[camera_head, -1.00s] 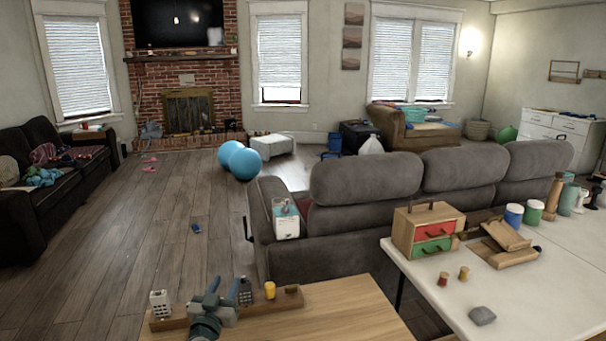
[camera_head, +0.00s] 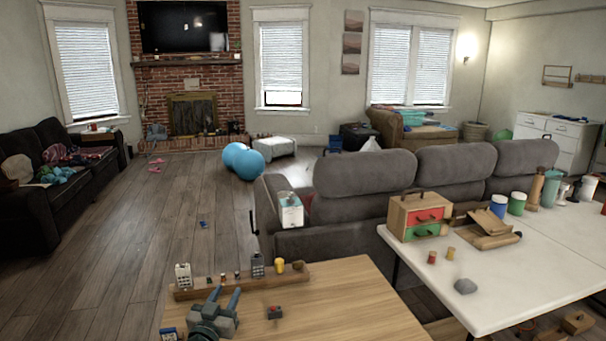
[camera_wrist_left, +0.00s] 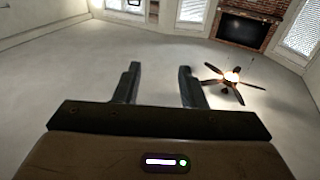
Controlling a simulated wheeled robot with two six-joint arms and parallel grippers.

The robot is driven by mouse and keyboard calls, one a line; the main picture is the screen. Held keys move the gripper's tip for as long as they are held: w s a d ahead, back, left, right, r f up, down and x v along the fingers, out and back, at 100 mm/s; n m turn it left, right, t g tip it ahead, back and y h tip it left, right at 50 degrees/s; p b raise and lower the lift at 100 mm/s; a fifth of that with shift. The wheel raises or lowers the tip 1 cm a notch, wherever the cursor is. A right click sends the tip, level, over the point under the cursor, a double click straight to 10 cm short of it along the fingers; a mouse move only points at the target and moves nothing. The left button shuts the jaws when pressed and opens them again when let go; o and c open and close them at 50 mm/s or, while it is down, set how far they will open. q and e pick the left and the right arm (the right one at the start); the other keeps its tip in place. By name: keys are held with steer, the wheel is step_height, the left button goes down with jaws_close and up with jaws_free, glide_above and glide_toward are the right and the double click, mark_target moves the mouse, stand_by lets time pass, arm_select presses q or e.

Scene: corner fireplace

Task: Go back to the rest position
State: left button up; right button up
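My left gripper (camera_head: 224,296) shows at the bottom left of the head view, over the near wooden table (camera_head: 330,305). Its two grey fingers are apart, with nothing held between them. In the left wrist view the same gripper (camera_wrist_left: 160,70) is open and empty, its fingers pointing toward the ceiling, where a lit ceiling fan (camera_wrist_left: 231,80) shows. The fingers are in front of a wooden rail (camera_head: 225,283) on the table and do not visibly hold anything on it. My right gripper is in neither view.
A small dark block with red (camera_head: 274,312) lies on the wooden table. The white table (camera_head: 520,280) at right carries a drawer box (camera_head: 418,217) and several jars. A grey sofa (camera_head: 365,180) stands behind.

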arm_select(q)
steer(key=s+f+m+g, duration=0.1)
steer(key=s+f+g, duration=0.3)
steer(key=s+f, duration=0.5)
steer(key=s+f+m+g, duration=0.1)
steer(key=s+f+g, duration=0.3)
steer(key=s, duration=0.9)
steer(key=s+a+f+n+g+y, duration=0.15)
steer(key=s+a+g, duration=0.25)
steer(key=s, duration=0.8)
steer(key=s+a+n+g+y, duration=0.2)
steer(key=s+a+g+y, duration=0.1)
steer(key=s, duration=0.8)
step_height(320, 180, down, 24)
steer(key=w+a+f+g+b, duration=0.1)
steer(key=a+b, duration=0.1)
steer(key=s+f, duration=0.4)
steer(key=f, duration=0.3)
steer(key=s+a+f+g, duration=0.1)
steer(key=s+f, duration=0.3)
steer(key=f, duration=0.4)
steer(key=s+a+f, duration=0.1)
steer(key=s+f, duration=0.3)
steer(key=f, duration=0.3)
steer(key=shift+s+f+b, duration=0.2)
steer(key=shift+s+b, duration=0.15)
steer(key=shift+b, duration=0.05)
